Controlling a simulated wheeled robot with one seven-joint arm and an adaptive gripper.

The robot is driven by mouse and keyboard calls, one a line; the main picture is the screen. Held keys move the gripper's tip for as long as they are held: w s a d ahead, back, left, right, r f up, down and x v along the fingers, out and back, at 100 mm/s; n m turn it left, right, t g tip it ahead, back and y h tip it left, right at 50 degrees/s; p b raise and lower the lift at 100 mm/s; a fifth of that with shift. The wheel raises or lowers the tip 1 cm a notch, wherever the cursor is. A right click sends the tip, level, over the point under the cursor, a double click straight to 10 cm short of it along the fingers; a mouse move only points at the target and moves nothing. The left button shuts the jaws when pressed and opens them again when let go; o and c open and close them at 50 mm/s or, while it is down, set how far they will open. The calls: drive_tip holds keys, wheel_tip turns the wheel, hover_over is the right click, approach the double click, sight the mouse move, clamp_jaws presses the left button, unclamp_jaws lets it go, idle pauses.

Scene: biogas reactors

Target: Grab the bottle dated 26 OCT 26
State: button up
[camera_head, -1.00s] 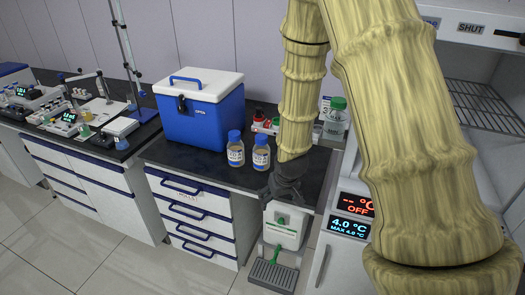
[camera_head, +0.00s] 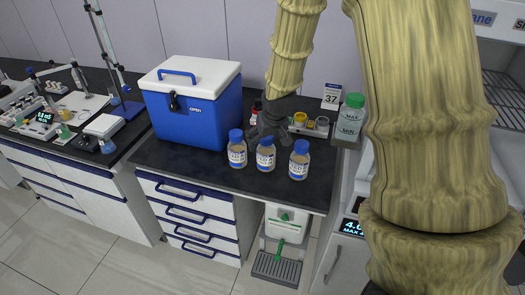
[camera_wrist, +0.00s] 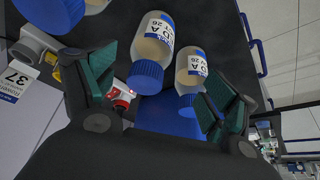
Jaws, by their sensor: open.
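Three clear bottles with blue caps and white-and-blue labels stand in a row on the dark bench: a left bottle (camera_head: 237,153), a middle bottle (camera_head: 266,158) and a right bottle (camera_head: 299,165). The dates are too small to read in the head view. In the wrist view, two labels show only partly, on the middle bottle (camera_wrist: 157,38) and left bottle (camera_wrist: 190,68); "26" shows, but no full date is legible. My gripper (camera_head: 263,133) is open and empty behind the middle bottle. In the wrist view the blue caps lie ahead of and between its green-padded fingers (camera_wrist: 156,92).
A blue cooler with a white lid (camera_head: 192,105) stands left of the bottles. A rack with small jars (camera_head: 309,125), a "37" sign (camera_head: 332,95) and a green-capped bottle (camera_head: 350,118) stand to the right. Bare bench (camera_head: 195,165) lies in front of the cooler.

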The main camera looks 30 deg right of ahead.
sight(267, 144)
drive_tip(key=shift+s+d+f, duration=0.2)
drive_tip(key=shift+d+f, duration=0.05)
drive_tip(key=x, duration=0.3)
drive_tip(key=shift+w+d+f+p, duration=0.15)
drive_tip(key=shift+w+p, duration=0.15)
drive_tip(key=shift+w, duration=0.2)
drive_tip(key=shift+f, duration=0.15)
drive_tip(key=shift+s, duration=0.25)
drive_tip(key=shift+w+d+f+p, duration=0.3)
drive_tip(key=shift+w+f+p, duration=0.35)
drive_tip(key=shift+w, duration=0.05)
drive_tip(key=shift+w+d+f+p, duration=0.3)
drive_tip(key=shift+f+p, duration=0.1)
drive_tip(key=shift+f, duration=0.2)
drive_tip(key=shift+x, duration=1)
